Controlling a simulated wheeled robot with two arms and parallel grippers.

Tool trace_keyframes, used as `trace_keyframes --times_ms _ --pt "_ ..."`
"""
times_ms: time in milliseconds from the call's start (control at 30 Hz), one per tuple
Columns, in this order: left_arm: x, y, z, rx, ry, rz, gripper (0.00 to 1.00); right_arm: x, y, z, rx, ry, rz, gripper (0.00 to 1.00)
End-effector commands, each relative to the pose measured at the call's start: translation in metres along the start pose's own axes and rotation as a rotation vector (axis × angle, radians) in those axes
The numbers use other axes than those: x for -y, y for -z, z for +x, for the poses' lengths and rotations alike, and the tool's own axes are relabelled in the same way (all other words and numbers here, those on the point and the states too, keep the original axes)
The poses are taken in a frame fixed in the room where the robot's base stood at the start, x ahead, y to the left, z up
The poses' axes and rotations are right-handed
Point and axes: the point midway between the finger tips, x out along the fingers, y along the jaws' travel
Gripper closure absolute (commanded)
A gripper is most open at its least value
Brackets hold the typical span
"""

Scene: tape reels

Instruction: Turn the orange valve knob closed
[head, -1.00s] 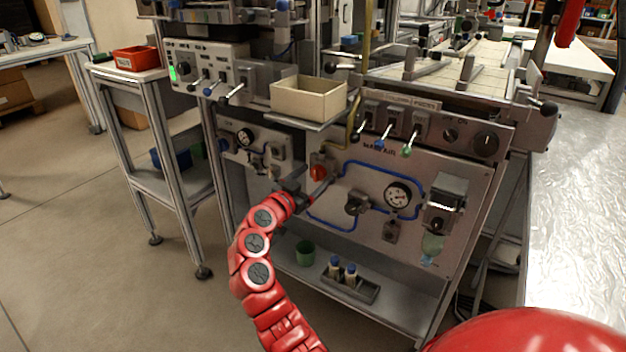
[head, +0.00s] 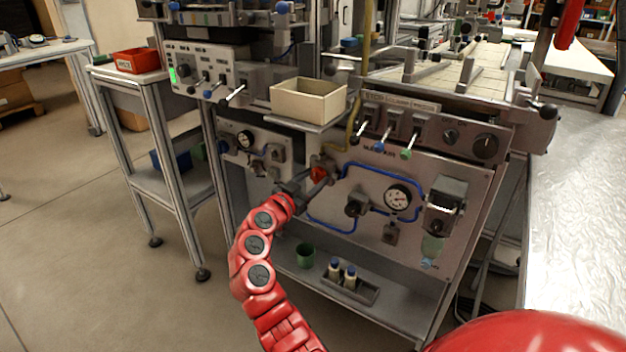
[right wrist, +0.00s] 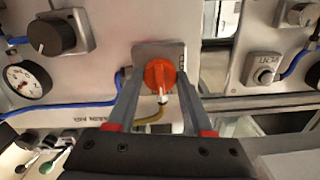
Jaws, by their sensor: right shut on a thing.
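The orange valve knob (head: 319,174) sits on the upper left of the grey front panel, and its face fills the middle of the right wrist view (right wrist: 160,74). Its raised grip stands about upright in the wrist view. My right gripper (head: 312,180) reaches the knob from the front. In the right wrist view the two grey fingers of this gripper (right wrist: 158,84) lie on either side of the knob, shut on it. The fingers hide part of the knob in the head view. My left gripper is out of view.
A beige open box (head: 308,112) stands on a shelf just above the knob. Blue tubing, a gauge (head: 397,197) and a black knob (head: 355,203) lie to the right on the panel. A green cup (head: 305,255) and a bottle tray (head: 365,292) sit below.

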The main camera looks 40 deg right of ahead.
Motion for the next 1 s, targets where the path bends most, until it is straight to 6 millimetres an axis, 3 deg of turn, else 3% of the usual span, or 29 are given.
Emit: trace_keyframes --times_ms 267,1000 --pt "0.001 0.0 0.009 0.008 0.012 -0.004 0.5 0.001 0.001 -0.001 0.0 0.001 -0.15 1.0" --pt "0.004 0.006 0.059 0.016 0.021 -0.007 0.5 0.001 0.004 -0.001 0.0 0.002 -0.843 1.0"
